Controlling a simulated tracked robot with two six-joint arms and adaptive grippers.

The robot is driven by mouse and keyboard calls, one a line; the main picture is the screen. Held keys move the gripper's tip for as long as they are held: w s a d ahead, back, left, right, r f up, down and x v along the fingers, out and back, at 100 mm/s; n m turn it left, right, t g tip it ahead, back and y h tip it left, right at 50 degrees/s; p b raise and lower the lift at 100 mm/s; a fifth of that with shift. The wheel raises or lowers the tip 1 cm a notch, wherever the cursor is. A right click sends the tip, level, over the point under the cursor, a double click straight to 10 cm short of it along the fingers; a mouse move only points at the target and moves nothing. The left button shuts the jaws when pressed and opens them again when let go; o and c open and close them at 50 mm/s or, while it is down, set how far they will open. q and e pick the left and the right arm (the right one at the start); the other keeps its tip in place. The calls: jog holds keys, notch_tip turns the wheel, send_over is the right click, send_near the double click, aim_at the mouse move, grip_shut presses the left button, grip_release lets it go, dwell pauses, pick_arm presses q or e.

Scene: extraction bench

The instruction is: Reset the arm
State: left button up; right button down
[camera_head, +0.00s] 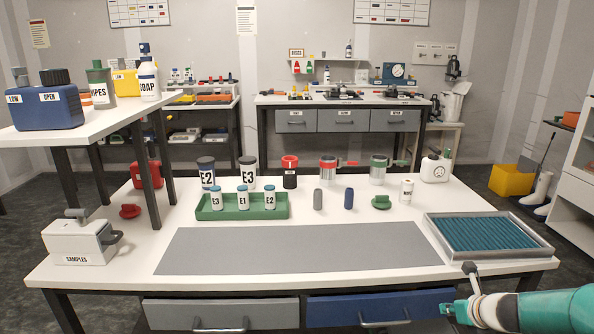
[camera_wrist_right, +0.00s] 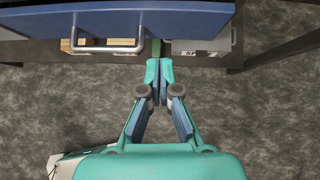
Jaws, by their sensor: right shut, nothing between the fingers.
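My right gripper (camera_head: 449,309) is at the lower right in the head view, just in front of the bench's front edge and beside the blue drawer (camera_head: 385,308). In the right wrist view the fingers of this gripper (camera_wrist_right: 159,72) are together, with nothing between them. They point toward the underside of the bench, over the grey floor. The blue drawer front (camera_wrist_right: 190,20) spans the top of that view. My left gripper is not in view.
The white bench (camera_head: 330,285) holds a grey mat (camera_head: 300,249), a green rack (camera_head: 243,211) with small vials, a ribbed teal tray (camera_head: 428,220) at right and a samples box (camera_head: 80,242) at left. Several jars stand behind. The mat is clear.

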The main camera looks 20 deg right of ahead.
jog(key=w+a+f+n+g+y, duration=0.1)
jog(key=w+a+f+n+y, duration=0.1)
jog(key=a+f, duration=0.45)
jog(key=w+a+f+n+g+y, duration=0.1)
jog(key=a+f+n+y, duration=0.15)
jog(key=a, duration=0.75)
jog(key=s+a+f+n+g, duration=0.1)
jog(key=s+a+f+n, duration=0.15)
jog(key=a, duration=0.25)
jog(key=s+a+f+n+g+y, duration=0.1)
jog(key=s+a+f+n+g, duration=0.1)
jog(key=a+f, duration=0.25)
jog(key=s+a+f+n+g, duration=0.1)
jog(key=s+a+f+n, duration=0.15)
jog(key=a, duration=0.35)
jog(key=s+a+f+n+g, duration=0.25)
jog(key=s+a+n, duration=0.25)
jog(key=s+n, duration=0.4)
jog(key=s+a+f+n+g, duration=0.1)
jog(key=s+a+f+n, duration=0.4)
jog(key=n, duration=0.6)
notch_tip(320, 180, up, 15)
jog(key=n+t+p, duration=0.1)
jog(key=n+p, duration=0.4)
jog(key=p, duration=0.8)
jog(key=shift+a+r+p, duration=0.15)
jog(key=shift+a+p, duration=0.2)
jog(key=shift+a, duration=0.1)
